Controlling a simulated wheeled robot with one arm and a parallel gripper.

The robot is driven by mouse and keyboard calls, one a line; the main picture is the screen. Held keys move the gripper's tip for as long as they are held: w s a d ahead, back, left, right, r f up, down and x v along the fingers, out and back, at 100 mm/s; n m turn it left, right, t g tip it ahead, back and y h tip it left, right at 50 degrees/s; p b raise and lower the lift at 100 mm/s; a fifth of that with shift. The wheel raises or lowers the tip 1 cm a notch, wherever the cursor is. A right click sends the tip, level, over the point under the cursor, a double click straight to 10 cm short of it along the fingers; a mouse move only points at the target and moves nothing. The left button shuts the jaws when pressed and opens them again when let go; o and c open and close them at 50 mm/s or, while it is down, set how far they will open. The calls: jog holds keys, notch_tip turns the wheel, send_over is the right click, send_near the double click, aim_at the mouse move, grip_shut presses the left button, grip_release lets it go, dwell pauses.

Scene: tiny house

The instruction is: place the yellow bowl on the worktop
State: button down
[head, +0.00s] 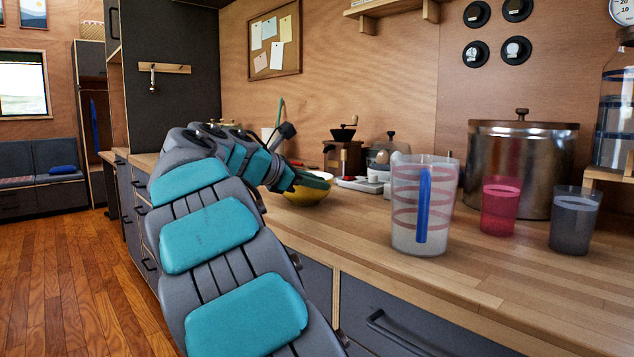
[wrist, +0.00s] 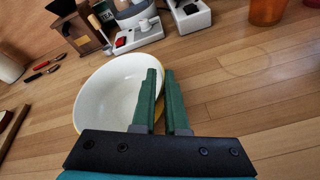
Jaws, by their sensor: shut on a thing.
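The yellow bowl (head: 306,194) is at the worktop (head: 480,262), left of the clear jug. In the wrist view the bowl (wrist: 105,90) shows a white inside and a thin yellow edge. It looks upright, resting on or just above the wood; I cannot tell which. My gripper (wrist: 160,76) has its green fingers close together, shut on the bowl's right rim. In the head view my arm and gripper (head: 312,179) partly hide the bowl.
The clear jug with a blue strip (head: 424,206), a pink cup (head: 499,206), a grey cup (head: 574,220) and a metal pot (head: 522,160) stand to the right. A coffee grinder (head: 344,156) stands behind the bowl. Bare wood lies right of the bowl in the wrist view.

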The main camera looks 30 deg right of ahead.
jog(key=c, duration=0.9)
grip_release()
jog(key=shift+c, duration=0.2)
jog(key=shift+r, duration=0.1)
jog(key=shift+a+r, duration=0.15)
jog(key=shift+a, duration=0.1)
jog(key=v, duration=1.1)
jog(key=shift+a+p, duration=0.25)
jog(key=shift+p, duration=0.15)
